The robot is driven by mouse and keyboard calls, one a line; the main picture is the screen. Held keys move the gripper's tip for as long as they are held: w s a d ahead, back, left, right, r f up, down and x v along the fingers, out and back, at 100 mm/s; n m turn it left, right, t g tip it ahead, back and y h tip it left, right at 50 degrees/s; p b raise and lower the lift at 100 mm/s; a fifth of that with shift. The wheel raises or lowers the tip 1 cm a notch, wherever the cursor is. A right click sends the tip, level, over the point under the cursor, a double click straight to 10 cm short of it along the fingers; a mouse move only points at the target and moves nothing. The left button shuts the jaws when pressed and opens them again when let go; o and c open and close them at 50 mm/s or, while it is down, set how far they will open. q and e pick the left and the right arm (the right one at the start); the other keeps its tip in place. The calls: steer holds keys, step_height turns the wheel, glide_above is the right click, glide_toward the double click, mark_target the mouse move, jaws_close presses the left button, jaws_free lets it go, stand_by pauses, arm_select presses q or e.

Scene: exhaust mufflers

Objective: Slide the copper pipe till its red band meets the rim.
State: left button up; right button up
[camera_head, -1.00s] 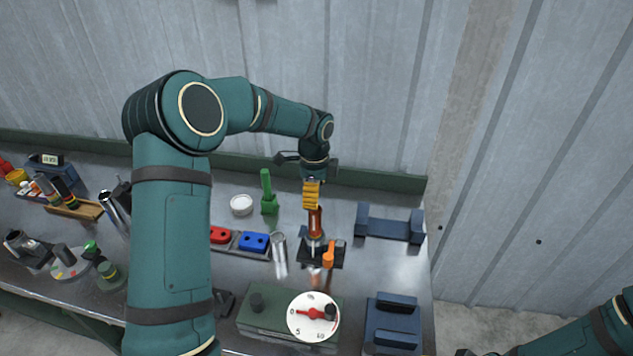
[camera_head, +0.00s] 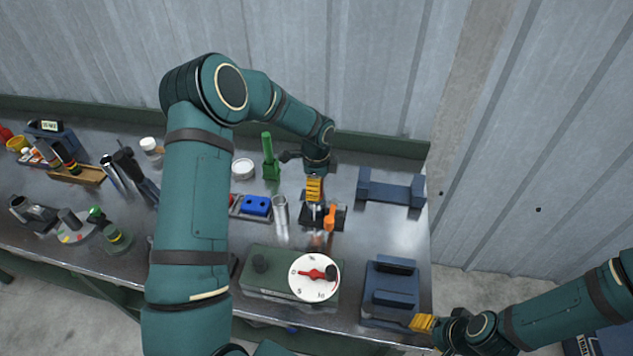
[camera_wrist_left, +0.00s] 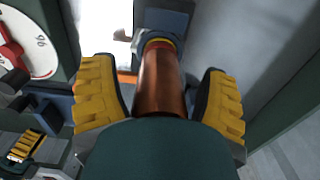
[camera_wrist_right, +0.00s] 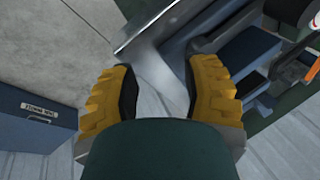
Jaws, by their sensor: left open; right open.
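The copper pipe (camera_wrist_left: 162,80) stands between the yellow fingers of my left gripper (camera_head: 314,190), with space on both sides. A red band (camera_wrist_left: 161,43), with a yellowish edge, circles its far end, close to a grey rim (camera_wrist_left: 153,35); I cannot tell whether they touch. In the head view my left gripper is over the dark holder (camera_head: 337,215) with an orange part (camera_head: 330,217), and it hides most of the pipe. My right gripper (camera_head: 422,323) is open and empty, by the bench's front right corner.
A green box with a round dial (camera_head: 314,278) stands in front of the holder. A silver cylinder (camera_head: 281,215) and a blue block (camera_head: 256,205) are to its left. A blue cradle (camera_head: 390,188) and a blue fixture (camera_head: 391,290) stand right. A green stand (camera_head: 270,160) is behind.

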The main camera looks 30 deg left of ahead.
arm_select(q)
steer(key=shift+c, duration=0.2)
jaws_close()
steer(key=shift+f, duration=0.15)
arm_select(e)
steer(key=shift+f, duration=0.2)
arm_select(q)
steer(key=shift+f+b, duration=0.5)
steer(key=shift+b, duration=0.05)
arm_select(e)
steer(key=shift+f, duration=0.35)
arm_select(q)
steer(key=shift+f, duration=0.25)
arm_select(e)
steer(key=shift+f, duration=0.15)
arm_select(q)
jaws_free()
